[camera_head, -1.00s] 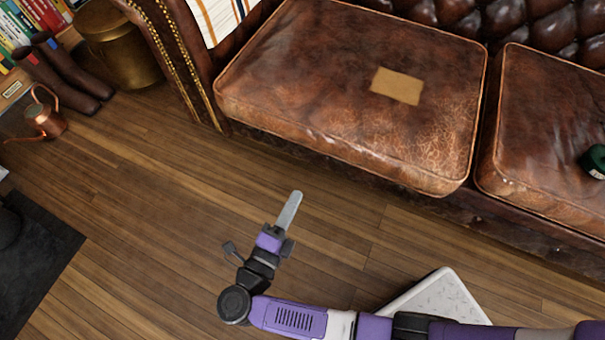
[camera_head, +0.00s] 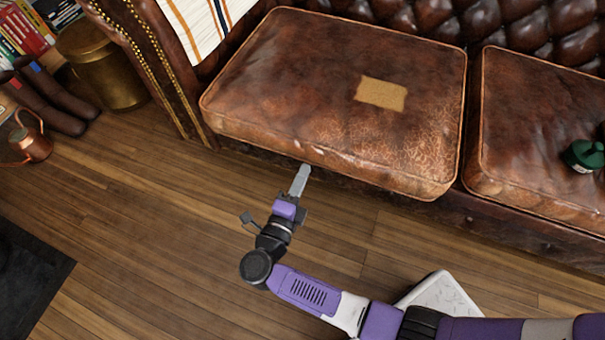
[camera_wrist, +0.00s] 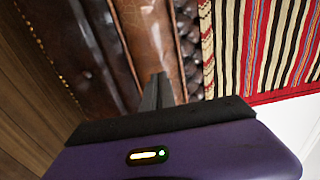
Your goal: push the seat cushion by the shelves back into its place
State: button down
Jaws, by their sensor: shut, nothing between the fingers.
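The seat cushion (camera_head: 320,100) by the shelves is brown worn leather with a tan patch. It lies on the left part of the sofa, and its front edge juts out past the sofa front and the neighbouring cushion (camera_head: 540,130). My gripper (camera_head: 302,172) is shut and empty. Its tip is close to the cushion's lower front edge, left of the middle; I cannot tell whether it touches. In the wrist view the shut fingers (camera_wrist: 158,92) point toward brown leather that appears to be the cushion (camera_wrist: 148,35).
The sofa's studded arm (camera_head: 150,65) is at the left, with a striped throw (camera_head: 205,25). A green object (camera_head: 583,155) is on the right cushion. The floor before the sofa is mostly clear.

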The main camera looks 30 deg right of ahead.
aim_at(312, 156)
dwell(0.4)
jog(key=shift+x, duration=1.85)
jog(key=shift+p+v, duration=0.35)
jog(key=shift+v, duration=1.4)
jog(key=b+v, duration=0.1)
jog(key=v, duration=1.3)
